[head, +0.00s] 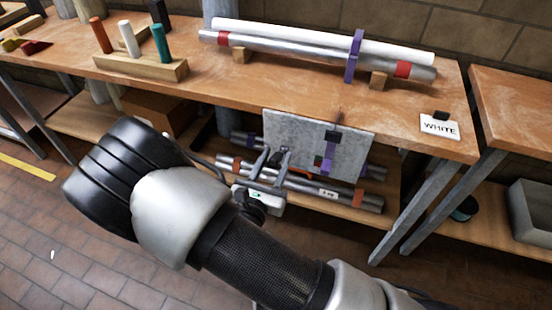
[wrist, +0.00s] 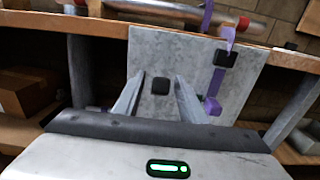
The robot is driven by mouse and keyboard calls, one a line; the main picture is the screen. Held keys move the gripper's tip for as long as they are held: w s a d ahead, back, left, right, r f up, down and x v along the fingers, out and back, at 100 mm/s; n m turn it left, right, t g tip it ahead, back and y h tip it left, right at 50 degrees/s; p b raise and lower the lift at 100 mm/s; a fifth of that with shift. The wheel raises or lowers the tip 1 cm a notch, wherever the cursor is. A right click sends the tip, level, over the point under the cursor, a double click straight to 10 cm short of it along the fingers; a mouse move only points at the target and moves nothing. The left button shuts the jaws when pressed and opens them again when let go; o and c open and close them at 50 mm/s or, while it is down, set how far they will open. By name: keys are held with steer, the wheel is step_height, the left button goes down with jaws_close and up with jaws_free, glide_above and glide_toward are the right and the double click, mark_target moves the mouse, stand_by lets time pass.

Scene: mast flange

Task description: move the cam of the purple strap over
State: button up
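The purple strap (head: 355,58) wraps around pipes on the bench top. It also shows in the wrist view (wrist: 206,18), coming down over the bench edge onto a grey plate (head: 290,135). A black cam (wrist: 224,58) sits on the strap near the plate's upper right; it also shows in the head view (head: 332,137). A loose purple end (wrist: 213,104) hangs below it. My gripper (head: 270,160) is open in front of the plate, left of the cam. A small dark square block (wrist: 160,85) lies between its fingertips, with gaps on both sides.
A white pipe and metal pipes (head: 300,50) rest on wooden blocks above. More pipes (head: 345,190) lie on the lower shelf behind and below my gripper. A card reading WHITE (head: 440,126) lies at the bench's right. A wooden peg holder (head: 140,66) stands left.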

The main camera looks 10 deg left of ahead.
steer(key=shift+w, duration=0.4)
jaws_close()
steer(key=shift+r, duration=0.1)
